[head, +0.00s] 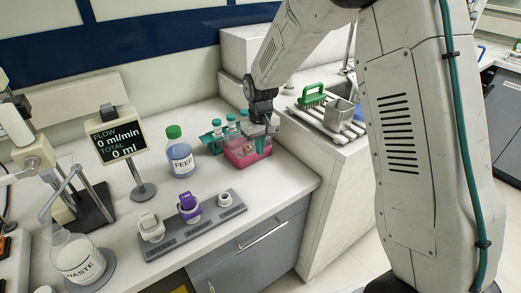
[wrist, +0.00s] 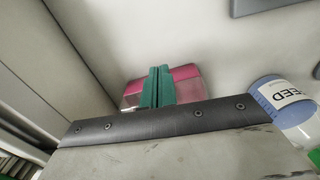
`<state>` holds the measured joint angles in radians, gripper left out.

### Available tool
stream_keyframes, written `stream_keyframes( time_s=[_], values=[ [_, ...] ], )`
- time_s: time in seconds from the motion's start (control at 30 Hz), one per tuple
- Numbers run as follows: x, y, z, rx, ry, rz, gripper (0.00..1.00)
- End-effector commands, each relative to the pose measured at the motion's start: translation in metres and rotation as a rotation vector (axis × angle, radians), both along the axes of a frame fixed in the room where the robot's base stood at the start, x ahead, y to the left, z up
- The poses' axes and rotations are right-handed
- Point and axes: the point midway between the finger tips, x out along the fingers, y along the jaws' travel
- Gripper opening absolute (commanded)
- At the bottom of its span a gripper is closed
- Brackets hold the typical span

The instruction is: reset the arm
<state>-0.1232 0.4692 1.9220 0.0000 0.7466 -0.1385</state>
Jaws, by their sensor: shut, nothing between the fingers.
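My gripper (head: 259,150) hangs from my arm over the right part of the bench in the head view. Its teal fingers are pressed together with nothing between them, as the wrist view (wrist: 158,70) also shows. The fingertips are in front of or just above a pink-and-clear box (head: 236,158); I cannot tell if they touch it. In the wrist view the box (wrist: 187,73) shows on both sides of the fingers, and its middle is hidden behind them.
A FEED bottle (head: 180,158) with green cap stands left of the box. Teal-capped tubes (head: 217,128) stand behind it. A grey rack (head: 190,235) holds column parts in front. A flow display (head: 117,145) and WASTE flask (head: 78,258) are left; a sink with drainer (head: 325,118) is right.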

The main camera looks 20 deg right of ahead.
Motion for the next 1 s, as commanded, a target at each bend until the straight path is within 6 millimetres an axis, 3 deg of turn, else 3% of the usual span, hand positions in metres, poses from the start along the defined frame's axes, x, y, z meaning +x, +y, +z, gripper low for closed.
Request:
stream_keyframes(
  time_s=[0.1, 0.3, 0.47, 0.53, 0.6, 0.67, 1.0],
  values=[
    [0.0, -0.007, 0.028, 0.0, -0.001, -0.008, 0.0],
    [0.0, -0.009, 0.061, 0.0, 0.001, -0.012, 0.0],
    [-0.002, -0.008, 0.072, -0.002, 0.01, -0.018, 0.0],
    [-0.011, -0.009, 0.07, -0.005, 0.042, -0.029, 0.0],
    [-0.029, -0.011, 0.064, -0.012, 0.088, -0.04, 0.0],
    [-0.052, -0.014, 0.07, -0.016, 0.119, -0.053, 0.0],
    [-0.181, -0.039, 0.142, -0.024, 0.154, -0.14, 0.0]
  ],
)
